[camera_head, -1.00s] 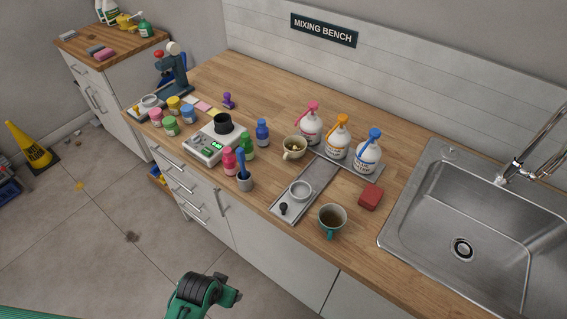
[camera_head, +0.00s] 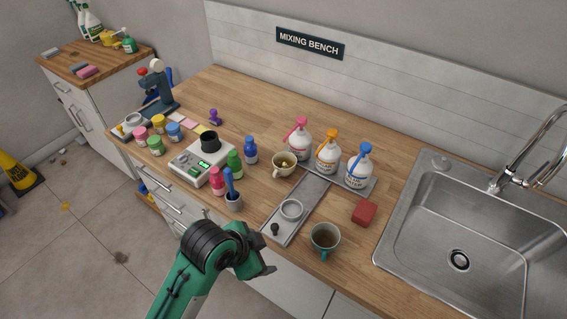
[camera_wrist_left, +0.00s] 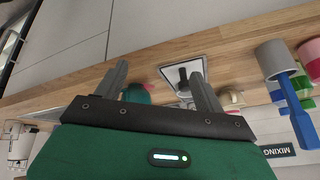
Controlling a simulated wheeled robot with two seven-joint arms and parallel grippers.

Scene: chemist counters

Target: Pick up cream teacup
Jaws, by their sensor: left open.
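The cream teacup (camera_head: 283,165) stands upright on the wooden counter, behind the metal tray and in front of the pump bottles. It holds something yellowish. In the left wrist view it is partly hidden behind a finger (camera_wrist_left: 231,98). A second cup with a teal handle (camera_head: 325,238) stands near the counter's front edge and holds brown liquid. My left gripper (camera_head: 268,262) is open and empty, in front of the counter edge, well short of the cream teacup. It also shows in the left wrist view (camera_wrist_left: 160,82). My right gripper is not in view.
A red sponge (camera_head: 364,212) and sink are right.

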